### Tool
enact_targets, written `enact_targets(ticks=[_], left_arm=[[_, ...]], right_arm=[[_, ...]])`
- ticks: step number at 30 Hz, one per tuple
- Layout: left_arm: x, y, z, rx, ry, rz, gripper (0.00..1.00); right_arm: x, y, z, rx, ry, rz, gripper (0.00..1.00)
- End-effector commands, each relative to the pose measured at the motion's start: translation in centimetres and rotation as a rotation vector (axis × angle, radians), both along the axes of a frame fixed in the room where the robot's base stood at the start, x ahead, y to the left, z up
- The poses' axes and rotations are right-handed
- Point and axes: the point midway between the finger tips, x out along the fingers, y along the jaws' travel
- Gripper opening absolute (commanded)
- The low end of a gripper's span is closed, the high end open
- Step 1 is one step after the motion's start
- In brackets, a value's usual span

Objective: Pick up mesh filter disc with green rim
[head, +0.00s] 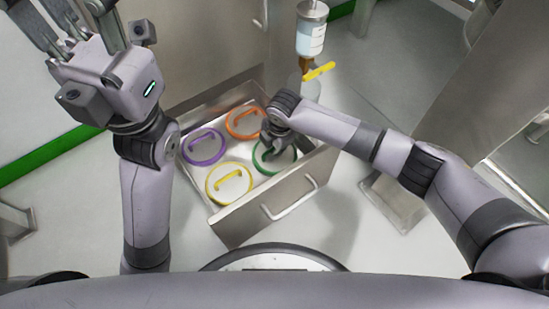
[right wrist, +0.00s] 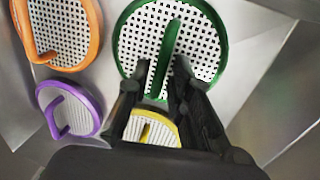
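The mesh filter disc with the green rim (head: 290,166) lies in the open drawer at its right side, partly hidden by my right gripper (head: 276,150). In the right wrist view the green disc (right wrist: 205,42) has a white perforated mesh and a raised green handle (right wrist: 166,50). The fingers of my right gripper (right wrist: 161,72) are apart, one on each side of the near part of this handle, with gaps visible. My left gripper (head: 66,14) is raised at the upper left, far from the drawer, with its fingers spread and empty.
The drawer (head: 275,207) also holds orange (head: 231,122), purple (head: 189,154) and yellow (head: 211,193) rimmed discs close by. Its metal walls surround the discs. A bottle with a yellow valve (head: 320,71) stands behind the drawer, close to my right arm.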

Motion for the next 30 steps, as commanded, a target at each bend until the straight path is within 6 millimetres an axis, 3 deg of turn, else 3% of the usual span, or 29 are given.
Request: enact_targets(ticks=[1, 4, 14, 22, 30], left_arm=[[-0.22, -0.02, -0.17, 0.0, -0.017, 0.001, 0.4], [-0.43, -0.07, 0.24, 0.001, -0.034, 0.002, 0.4], [-0.47, -0.12, 0.62, 0.003, -0.039, 0.002, 0.4], [-0.46, -0.12, 0.6, 0.003, -0.038, 0.002, 0.4], [-0.46, -0.13, 0.59, 0.003, -0.038, 0.001, 0.4]], right_arm=[[0.1, 0.12, -1.0, 0.0, 0.0, 0.0, 0.2], [0.22, 0.2, -1.59, 0.0, 0.0, 0.0, 0.2], [0.27, 0.25, -1.69, 0.0, 0.0, 0.0, 0.19], [0.27, 0.24, -1.7, 0.0, 0.0, 0.0, 0.01], [0.26, 0.24, -1.7, 0.0, 0.0, 0.0, 0.0]])
